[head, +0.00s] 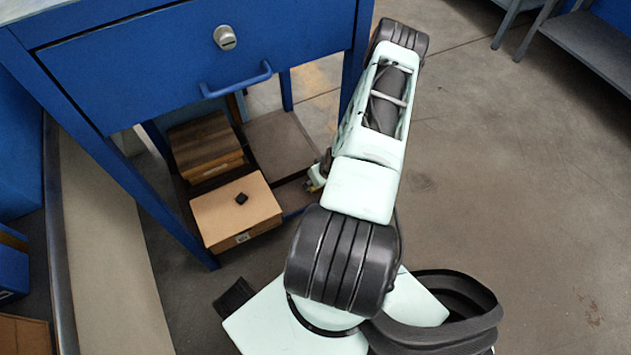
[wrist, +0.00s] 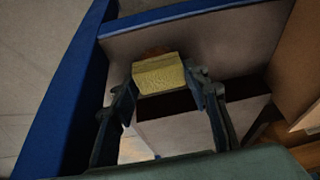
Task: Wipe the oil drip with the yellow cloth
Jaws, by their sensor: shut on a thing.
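The yellow cloth (wrist: 158,77) is a folded pad between my fingertips in the wrist view. My gripper (wrist: 162,84) is shut on it, one finger on each side. A small orange-brown patch (wrist: 157,51) shows just past the cloth's far edge on a grey-brown surface; it looks like the oil drip, partly hidden by the cloth. I cannot tell whether the cloth touches that surface. In the head view my gripper (head: 317,178) is mostly hidden behind my arm, low beside the blue bench.
The blue bench (head: 190,60) with a drawer stands over a low shelf. On the shelf are a cardboard box (head: 235,215) with a small black item on top, a wooden box (head: 203,145) and a grey-brown box (head: 280,140). A blue rail (wrist: 170,15) runs near my gripper. Floor at right is clear.

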